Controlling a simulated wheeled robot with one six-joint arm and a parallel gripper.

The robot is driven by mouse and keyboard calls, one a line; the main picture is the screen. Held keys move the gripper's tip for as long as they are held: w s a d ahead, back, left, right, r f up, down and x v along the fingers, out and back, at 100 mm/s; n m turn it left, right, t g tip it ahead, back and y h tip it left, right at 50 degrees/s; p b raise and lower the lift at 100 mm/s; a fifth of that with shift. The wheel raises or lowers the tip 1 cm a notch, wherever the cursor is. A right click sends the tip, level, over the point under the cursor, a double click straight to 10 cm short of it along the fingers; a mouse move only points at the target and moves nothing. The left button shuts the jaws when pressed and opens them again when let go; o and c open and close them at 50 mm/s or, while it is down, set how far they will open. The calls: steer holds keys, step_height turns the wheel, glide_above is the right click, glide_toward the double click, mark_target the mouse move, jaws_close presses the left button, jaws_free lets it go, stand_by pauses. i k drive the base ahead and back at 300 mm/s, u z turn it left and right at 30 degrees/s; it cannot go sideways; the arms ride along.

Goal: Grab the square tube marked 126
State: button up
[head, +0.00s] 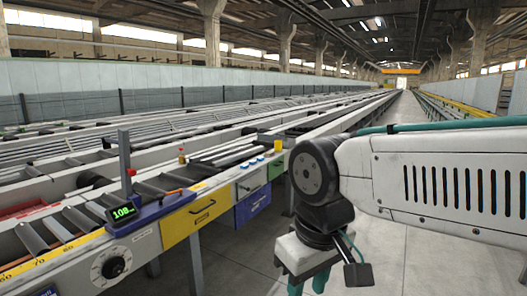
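Several long bars or tubes (228,152) lie side by side on the runout table (140,243), past the blue stop. They are too small to tell which are square, and no mark 126 can be read on any. My gripper (308,284) hangs at the bottom, right of the table, over the floor and apart from the bars. Only its upper part and bits of teal fingers show; the tips are cut off by the frame edge, so its opening is hidden.
A blue length stop (150,213) with a green display (122,212) reading about 108 and a red-topped post stands on the table's near side. Rollers (78,218) lie left of it. A yellow drawer (195,222) and a blue bin (252,206) front the table. The aisle floor (400,135) is clear.

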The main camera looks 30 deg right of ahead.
mark_target(197, 159)
steer(key=z, duration=0.85)
steer(key=i, duration=0.8)
steer(key=z, duration=0.95)
steer(key=i, duration=2.15)
steer(key=u, duration=1.3)
steer(key=i, duration=0.5)
steer(key=u, duration=0.4)
